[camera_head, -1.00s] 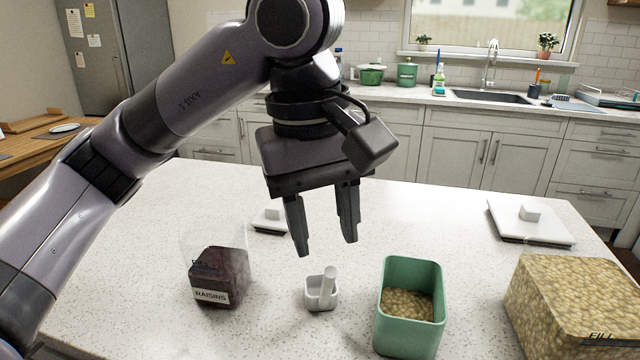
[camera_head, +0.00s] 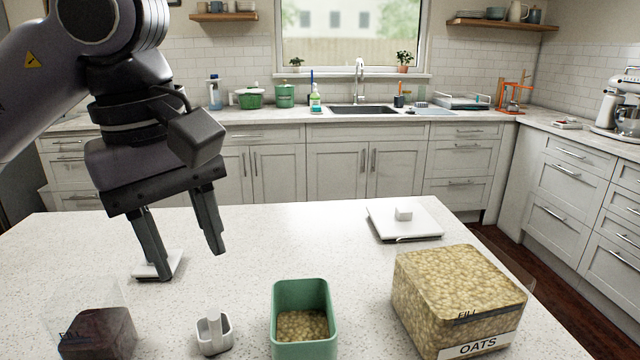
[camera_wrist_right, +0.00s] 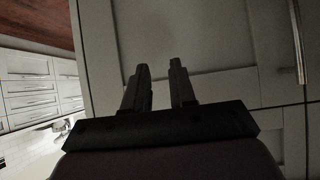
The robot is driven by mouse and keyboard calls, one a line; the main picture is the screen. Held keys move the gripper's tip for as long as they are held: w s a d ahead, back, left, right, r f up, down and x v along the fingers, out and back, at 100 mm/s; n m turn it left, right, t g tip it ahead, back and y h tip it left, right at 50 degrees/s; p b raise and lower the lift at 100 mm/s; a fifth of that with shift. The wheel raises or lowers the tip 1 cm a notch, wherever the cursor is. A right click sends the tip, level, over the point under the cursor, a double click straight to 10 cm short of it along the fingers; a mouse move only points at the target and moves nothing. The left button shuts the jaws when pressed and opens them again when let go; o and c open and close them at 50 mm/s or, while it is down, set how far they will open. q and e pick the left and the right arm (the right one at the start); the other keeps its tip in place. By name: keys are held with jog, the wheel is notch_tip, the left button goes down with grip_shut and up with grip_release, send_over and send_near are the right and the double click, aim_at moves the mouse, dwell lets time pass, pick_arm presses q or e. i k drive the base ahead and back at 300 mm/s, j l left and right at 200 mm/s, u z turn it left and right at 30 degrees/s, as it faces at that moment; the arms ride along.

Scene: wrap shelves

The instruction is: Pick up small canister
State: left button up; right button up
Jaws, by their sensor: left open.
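The smaller clear canister of raisins (camera_head: 97,335) stands at the lower left of the head view, its front cut off by the picture's edge. The larger canister of oats (camera_head: 458,295) stands at the right of the island. My left gripper (camera_head: 188,260) is open and empty, pointing down above the island, up and to the right of the raisins canister in the picture. It touches nothing that I can see. My right gripper (camera_wrist_right: 160,75) shows only in the right wrist view, fingers apart and empty, in front of grey cabinet doors.
A small white scoop (camera_head: 213,334) and a green bin (camera_head: 303,340) holding oats stand between the canisters. A small white lid (camera_head: 170,262) lies behind the left gripper's fingers. A larger white lid (camera_head: 405,224) lies at the back right. The island's middle is clear.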

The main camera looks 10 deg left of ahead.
aim_at(90, 317)
jog(key=k, duration=1)
